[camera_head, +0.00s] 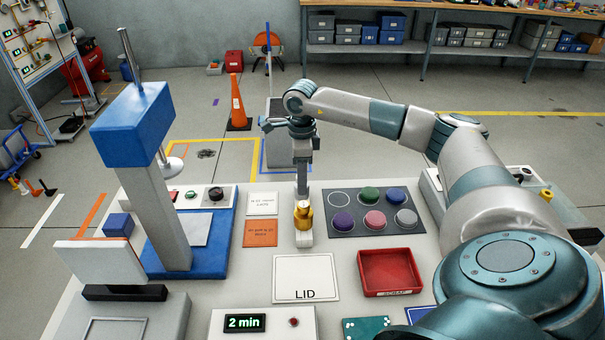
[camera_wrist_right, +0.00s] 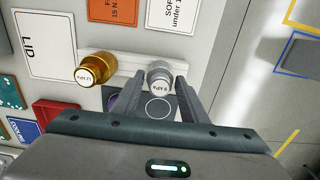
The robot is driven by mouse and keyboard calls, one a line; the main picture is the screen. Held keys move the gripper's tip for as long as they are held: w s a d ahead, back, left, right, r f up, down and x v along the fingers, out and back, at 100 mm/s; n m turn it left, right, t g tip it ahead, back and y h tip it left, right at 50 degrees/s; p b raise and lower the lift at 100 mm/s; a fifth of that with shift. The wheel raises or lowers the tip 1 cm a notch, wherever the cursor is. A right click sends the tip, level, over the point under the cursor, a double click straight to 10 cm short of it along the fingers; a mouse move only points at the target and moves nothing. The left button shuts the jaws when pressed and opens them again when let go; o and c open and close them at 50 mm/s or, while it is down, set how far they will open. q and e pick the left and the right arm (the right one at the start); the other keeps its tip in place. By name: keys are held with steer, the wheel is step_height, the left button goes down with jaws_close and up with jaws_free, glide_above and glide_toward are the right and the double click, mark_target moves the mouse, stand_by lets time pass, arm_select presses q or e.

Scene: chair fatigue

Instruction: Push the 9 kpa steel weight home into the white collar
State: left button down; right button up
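The 9 kPa steel weight (camera_wrist_right: 159,78) is a grey cylinder with a white labelled top. It stands at one end of a white strip-like base (camera_wrist_right: 125,62), which also shows in the head view (camera_head: 305,240). My right gripper (camera_wrist_right: 160,88) points down, with its open fingers on either side of the steel weight; small gaps seem to remain. In the head view my right gripper (camera_head: 302,172) hides most of that weight. A brass weight (camera_wrist_right: 97,68) stands beside it on the base (camera_head: 303,216). I cannot make out a distinct white collar. My left gripper is out of view.
A blue-and-grey press (camera_head: 160,185) stands at left. A dark mat with coloured discs (camera_head: 345,222) lies right of the weights, a red scrap tray (camera_head: 388,272) nearer. A LID card (camera_head: 306,279) and timer (camera_head: 244,323) lie in front.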

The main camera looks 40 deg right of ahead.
steer(key=c, duration=0.5)
steer(key=shift+w+r, duration=0.1)
steer(key=shift+r, duration=0.15)
steer(key=shift+r+p, duration=0.35)
steer(key=shift+r, duration=0.05)
steer(key=shift+r+p, duration=0.65)
steer(key=shift+r, duration=0.6)
steer(key=shift+r+p, duration=1)
steer(key=shift+r, duration=0.95)
